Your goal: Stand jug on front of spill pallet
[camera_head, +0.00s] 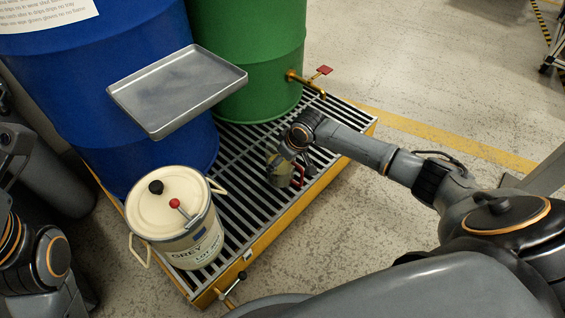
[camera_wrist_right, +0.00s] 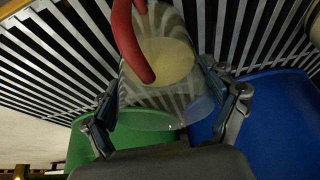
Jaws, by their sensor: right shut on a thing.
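The jug (camera_head: 272,171) is clear, with a red handle and pale yellow liquid. My right gripper (camera_head: 288,160) is shut on it, over the right part of the spill pallet's slatted top. In the right wrist view the jug (camera_wrist_right: 165,105) sits between the two fingers (camera_wrist_right: 170,100), its red handle towards the top. I cannot tell whether its base touches the slats. The spill pallet (camera_head: 262,236) has a yellow rim and a grey grating. My left arm shows at the lower left; its gripper is out of view.
A blue drum (camera_head: 80,90) and a green drum (camera_head: 250,45) stand on the pallet's back. A metal tray (camera_head: 178,88) juts forward at the blue drum. A cream pail (camera_head: 175,215) stands at the front left. Bare grating lies between pail and jug. A brass tap (camera_head: 303,82) sticks out from the green drum.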

